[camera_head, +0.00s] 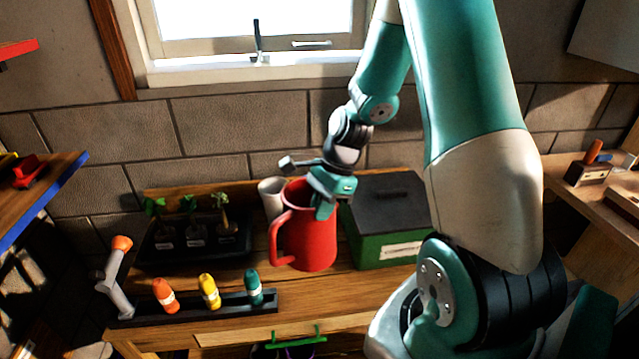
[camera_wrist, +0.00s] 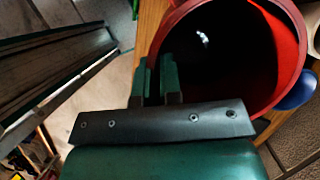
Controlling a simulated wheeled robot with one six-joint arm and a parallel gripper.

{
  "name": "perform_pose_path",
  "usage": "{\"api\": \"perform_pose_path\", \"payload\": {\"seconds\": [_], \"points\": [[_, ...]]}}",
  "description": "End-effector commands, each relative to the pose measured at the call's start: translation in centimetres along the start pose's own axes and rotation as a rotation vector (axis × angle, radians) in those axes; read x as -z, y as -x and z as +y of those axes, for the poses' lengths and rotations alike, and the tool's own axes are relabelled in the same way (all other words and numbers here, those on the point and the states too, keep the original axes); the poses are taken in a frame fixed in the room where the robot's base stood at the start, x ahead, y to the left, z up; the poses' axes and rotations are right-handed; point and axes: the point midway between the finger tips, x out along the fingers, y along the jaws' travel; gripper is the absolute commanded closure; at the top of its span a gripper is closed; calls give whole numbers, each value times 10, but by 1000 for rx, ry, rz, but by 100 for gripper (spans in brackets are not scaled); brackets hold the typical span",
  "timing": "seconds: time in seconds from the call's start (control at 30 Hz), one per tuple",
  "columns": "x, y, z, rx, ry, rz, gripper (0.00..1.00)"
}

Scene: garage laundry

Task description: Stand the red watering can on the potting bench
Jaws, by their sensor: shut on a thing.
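The red watering can (camera_head: 306,240) is upright over the middle of the potting bench (camera_head: 345,300), its handle to the left. I cannot tell whether its base touches the bench top. My gripper (camera_head: 324,208) is shut on the can's rim at the right side, coming from above. In the wrist view the can's open mouth (camera_wrist: 285,45) faces the camera, dark inside, and my gripper's green fingers (camera_wrist: 155,80) are at its rim. The fingertips are partly hidden.
A green box with a dark lid (camera_head: 385,222) stands close right of the can. A white cup (camera_head: 271,197) is behind it. A black seedling tray (camera_head: 195,248) is at the left. A rack with several colored bottles (camera_head: 210,308) lies along the front left.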

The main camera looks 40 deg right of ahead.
Motion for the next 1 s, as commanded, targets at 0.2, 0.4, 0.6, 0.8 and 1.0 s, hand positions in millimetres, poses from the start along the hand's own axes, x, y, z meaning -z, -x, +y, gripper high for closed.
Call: {"api": "perform_pose_path", "payload": {"seconds": [0.2,0.4,0.6,0.8,1.0], "points": [[11,-28,-2,3,3,-2,100],[16,-40,-2,3,3,-2,100],[25,-62,-3,3,3,-2,100],[28,-69,-4,5,4,-1,100],[29,-71,-3,1,1,1,75]]}}
